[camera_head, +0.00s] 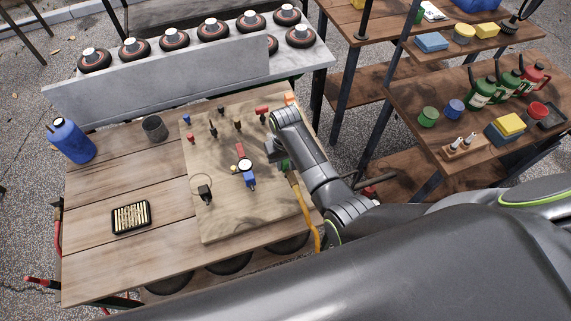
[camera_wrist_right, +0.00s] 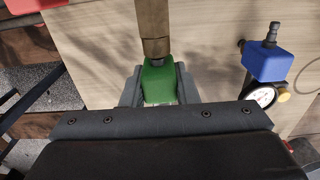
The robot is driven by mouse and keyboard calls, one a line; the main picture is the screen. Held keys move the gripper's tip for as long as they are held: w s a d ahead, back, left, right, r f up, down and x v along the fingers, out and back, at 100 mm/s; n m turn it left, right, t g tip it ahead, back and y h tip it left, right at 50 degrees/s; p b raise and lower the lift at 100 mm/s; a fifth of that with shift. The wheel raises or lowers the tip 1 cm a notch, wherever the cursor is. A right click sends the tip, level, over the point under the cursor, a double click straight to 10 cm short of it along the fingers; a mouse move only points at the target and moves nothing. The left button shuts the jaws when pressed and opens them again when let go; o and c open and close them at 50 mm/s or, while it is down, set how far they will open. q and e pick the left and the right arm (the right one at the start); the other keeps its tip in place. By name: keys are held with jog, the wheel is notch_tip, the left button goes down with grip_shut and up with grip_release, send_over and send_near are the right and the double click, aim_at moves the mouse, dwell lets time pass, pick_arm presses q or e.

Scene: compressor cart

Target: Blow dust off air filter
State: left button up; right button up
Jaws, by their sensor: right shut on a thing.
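The air filter (camera_head: 131,217), a black frame with pale yellow pleats, lies flat on the wooden cart top at the front left. My right gripper (camera_head: 282,161) is over the right part of the tool board, well to the right of the filter. A brown cylindrical part (camera_wrist_right: 153,30) extends from the green body in the wrist view. A yellow-orange hose (camera_head: 303,208) runs down from near the gripper. My left gripper is not in view.
The wooden board (camera_head: 225,222) holds several fittings, including a blue regulator with a gauge (camera_wrist_right: 268,62). A blue bottle (camera_head: 71,141) and a grey cup (camera_head: 154,128) stand at the back left. Shelves (camera_head: 400,85) stand at right. Planks around the filter are clear.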

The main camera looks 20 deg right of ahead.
notch_tip(320, 180, up, 8)
jog(key=shift+f+b, duration=0.1)
jog(key=shift+b, duration=0.3)
notch_tip(320, 180, up, 3)
jog(key=p, duration=0.3)
notch_tip(320, 180, up, 2)
jog(key=shift+r+p, duration=0.15)
jog(key=shift+p, duration=0.85)
jog(key=shift+s, duration=0.1)
